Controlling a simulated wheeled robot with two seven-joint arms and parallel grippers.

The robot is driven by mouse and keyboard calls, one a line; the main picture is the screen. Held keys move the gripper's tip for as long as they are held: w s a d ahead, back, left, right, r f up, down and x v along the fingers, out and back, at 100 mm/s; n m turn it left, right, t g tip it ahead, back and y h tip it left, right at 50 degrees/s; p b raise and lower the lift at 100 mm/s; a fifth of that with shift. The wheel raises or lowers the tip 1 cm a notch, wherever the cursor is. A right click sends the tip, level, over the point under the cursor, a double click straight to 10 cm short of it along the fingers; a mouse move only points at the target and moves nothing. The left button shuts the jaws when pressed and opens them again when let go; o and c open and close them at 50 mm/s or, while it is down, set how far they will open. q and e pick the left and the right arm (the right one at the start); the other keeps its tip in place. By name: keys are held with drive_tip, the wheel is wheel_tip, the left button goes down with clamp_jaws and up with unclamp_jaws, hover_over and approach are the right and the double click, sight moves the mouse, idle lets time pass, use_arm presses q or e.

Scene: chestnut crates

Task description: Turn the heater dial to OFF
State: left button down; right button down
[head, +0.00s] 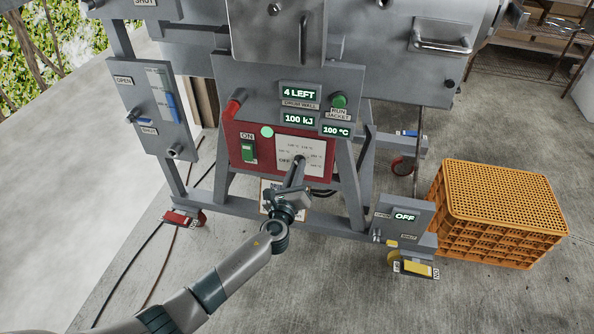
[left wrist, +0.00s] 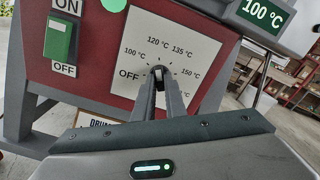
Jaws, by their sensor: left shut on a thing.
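The heater dial sits on a white scale plate (head: 313,146) on the red panel under the machine. The left wrist view shows the plate (left wrist: 190,48) printed OFF at left, then 100, 120, 135 and 150 °C clockwise. The dial's knob (left wrist: 159,71) is small and dark, at the middle of the scale. My left gripper (head: 298,165) reaches up to it, its two fingers (left wrist: 167,88) shut on the knob from both sides. The fingers hide most of the knob, so I cannot tell exactly which mark it points to. My right gripper is not in view.
A green ON/OFF switch (head: 249,151) is left of the dial on the red panel (head: 236,172). Displays above read 4 LEFT, 100 kJ and 100 °C (head: 337,130). A red handle (head: 232,108) sticks out at upper left. Orange crates (head: 497,252) stand at right on concrete.

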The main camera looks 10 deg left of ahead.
use_arm(q)
drive_tip(key=shift+r+n+b, duration=0.1)
drive_tip(key=shift+n+b, duration=2)
drive_tip(key=shift+n, duration=6.3)
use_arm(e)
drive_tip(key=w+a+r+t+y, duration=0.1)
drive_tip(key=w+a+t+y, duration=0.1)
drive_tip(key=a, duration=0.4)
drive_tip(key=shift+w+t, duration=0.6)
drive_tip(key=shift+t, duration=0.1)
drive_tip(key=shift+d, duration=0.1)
use_arm(q)
drive_tip(key=c, duration=1.8)
unclamp_jaws()
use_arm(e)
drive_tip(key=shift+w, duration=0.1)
use_arm(q)
drive_tip(key=shift+s, duration=0.1)
